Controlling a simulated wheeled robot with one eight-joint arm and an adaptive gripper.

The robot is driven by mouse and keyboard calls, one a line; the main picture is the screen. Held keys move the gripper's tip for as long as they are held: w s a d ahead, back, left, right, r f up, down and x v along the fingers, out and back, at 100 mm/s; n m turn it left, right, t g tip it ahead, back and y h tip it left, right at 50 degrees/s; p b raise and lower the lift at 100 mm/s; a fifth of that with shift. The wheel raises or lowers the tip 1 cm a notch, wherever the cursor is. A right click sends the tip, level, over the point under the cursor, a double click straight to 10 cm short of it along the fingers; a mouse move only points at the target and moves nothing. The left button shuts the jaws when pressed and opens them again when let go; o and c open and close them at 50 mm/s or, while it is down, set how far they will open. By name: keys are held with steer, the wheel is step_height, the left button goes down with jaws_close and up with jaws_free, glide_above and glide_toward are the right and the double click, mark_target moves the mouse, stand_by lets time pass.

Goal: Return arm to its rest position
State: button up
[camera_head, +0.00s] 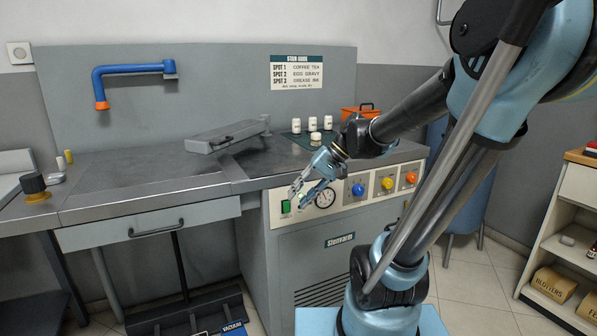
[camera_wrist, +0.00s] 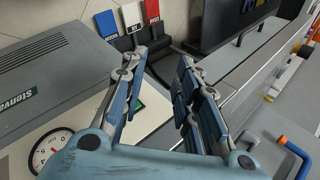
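My arm (camera_head: 405,105) reaches from the right side of the head view down toward the front of the grey workbench. My gripper (camera_head: 298,194) hangs in front of the control panel, close to the green switch (camera_head: 286,207) and the gauge (camera_head: 325,198). In the wrist view my gripper (camera_wrist: 162,62) shows two separated fingers with nothing between them. The green switch is partly hidden behind a finger there, and the gauge (camera_wrist: 50,150) shows at lower left. I cannot tell whether a finger touches the panel.
The workbench (camera_head: 150,190) carries a grey hinged board (camera_head: 225,136) and several white bottles (camera_head: 313,124). A blue pipe (camera_head: 128,69) juts from the back panel. Foot pedals (camera_head: 195,320) lie below. A shelf (camera_head: 560,250) stands at right.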

steer(key=s+d+f+t+h, duration=0.1)
steer(key=s+d+f+h, duration=0.3)
steer(key=d, duration=0.5)
steer(key=s+d+f+t+h, duration=0.1)
steer(key=s+d+f+h, duration=0.3)
steer(key=d+f, duration=0.3)
steer(key=shift+s+d+f+t, duration=0.4)
steer(key=shift+s+d, duration=0.1)
steer(key=shift+d, duration=0.65)
steer(key=shift+w+f, duration=0.15)
steer(key=shift+w, duration=0.25)
